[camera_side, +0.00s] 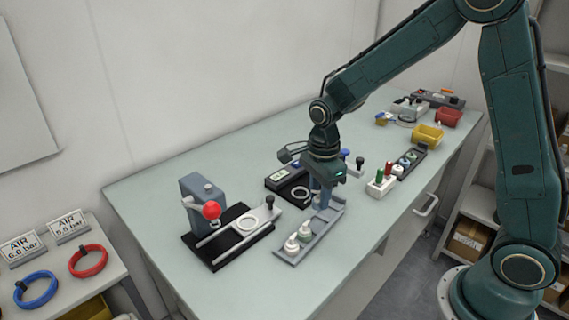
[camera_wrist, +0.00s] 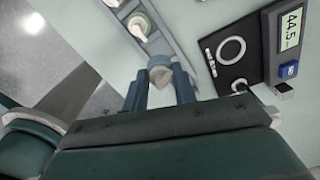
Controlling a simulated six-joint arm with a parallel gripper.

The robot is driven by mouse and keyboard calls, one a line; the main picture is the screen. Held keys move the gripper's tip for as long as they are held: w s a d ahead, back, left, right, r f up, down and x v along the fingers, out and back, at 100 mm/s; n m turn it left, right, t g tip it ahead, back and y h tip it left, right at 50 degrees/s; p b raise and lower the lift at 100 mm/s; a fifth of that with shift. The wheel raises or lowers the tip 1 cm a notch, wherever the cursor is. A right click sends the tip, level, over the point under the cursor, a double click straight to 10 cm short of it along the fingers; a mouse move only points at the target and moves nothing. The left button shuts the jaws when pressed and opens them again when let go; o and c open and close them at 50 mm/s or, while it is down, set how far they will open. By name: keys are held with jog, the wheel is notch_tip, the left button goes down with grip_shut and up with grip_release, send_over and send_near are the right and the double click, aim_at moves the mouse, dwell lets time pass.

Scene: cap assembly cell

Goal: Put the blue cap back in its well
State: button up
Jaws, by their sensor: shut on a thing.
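My gripper (camera_side: 321,200) is low over the far end of a grey tray (camera_side: 289,257).
A press with a red knob (camera_side: 211,210) is to the left. A gauge with a display (camera_wrist: 291,31) is close beside my gripper. A white block with red and green parts (camera_side: 381,184) is to the right. The bench front-left is clear.

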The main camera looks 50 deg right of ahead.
jog(key=shift+f, duration=2.2)
jog(key=shift+f, duration=0.7)
jog(key=o, duration=0.7)
jog(key=shift+o, duration=0.2)
jog(key=shift+r, duration=0.15)
jog(key=shift+r, duration=3.4)
